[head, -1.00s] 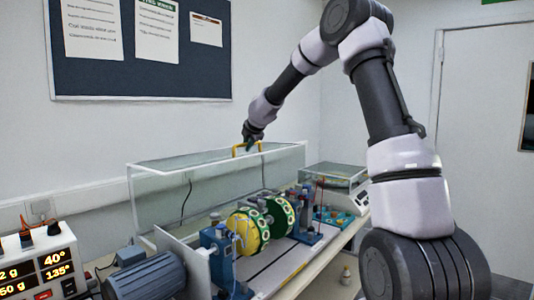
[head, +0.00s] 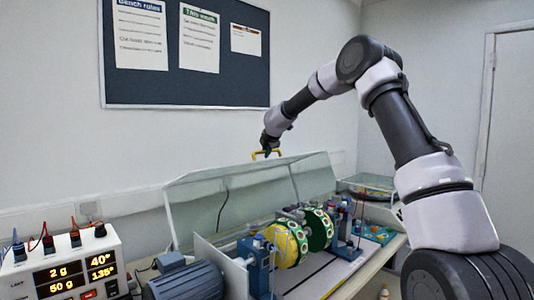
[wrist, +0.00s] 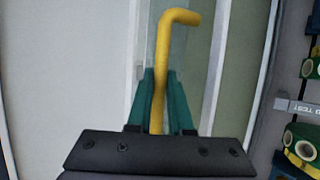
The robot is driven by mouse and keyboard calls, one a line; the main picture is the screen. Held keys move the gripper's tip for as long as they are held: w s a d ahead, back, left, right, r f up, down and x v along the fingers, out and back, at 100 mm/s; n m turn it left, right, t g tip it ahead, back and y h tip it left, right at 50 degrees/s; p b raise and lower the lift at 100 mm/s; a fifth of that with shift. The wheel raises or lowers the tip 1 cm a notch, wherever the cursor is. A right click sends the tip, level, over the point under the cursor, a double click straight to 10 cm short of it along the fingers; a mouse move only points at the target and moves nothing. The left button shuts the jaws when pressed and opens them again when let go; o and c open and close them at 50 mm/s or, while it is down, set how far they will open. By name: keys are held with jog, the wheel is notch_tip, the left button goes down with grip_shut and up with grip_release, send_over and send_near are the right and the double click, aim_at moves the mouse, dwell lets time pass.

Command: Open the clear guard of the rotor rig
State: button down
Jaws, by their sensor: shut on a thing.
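The clear guard (head: 245,177) of the rotor rig is raised and tilted back, its near edge lifted above the rig. My gripper (head: 268,150) is shut on the yellow handle (head: 280,151) at the guard's upper edge. In the wrist view the yellow handle (wrist: 180,17) stands between the green fingers of my gripper (wrist: 160,85), and its bent end shows beyond them. The rotor (head: 288,243), with yellow and green discs, sits uncovered in front between blue supports (head: 254,262).
A blue-grey motor (head: 185,282) is at the front left. A readout box (head: 65,262) with cables stands left of it. A smaller clear-lidded device (head: 370,185) and a teal tray (head: 378,234) lie to the right. A wall with a notice board (head: 190,60) is behind.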

jog(key=c, duration=0.8)
grip_release()
jog(key=shift+c, duration=0.2)
jog(key=shift+s, duration=0.1)
jog(key=v, duration=1)
jog(key=shift+s+r, duration=0.2)
jog(key=shift+s, duration=0.1)
jog(key=shift+d, duration=0.1)
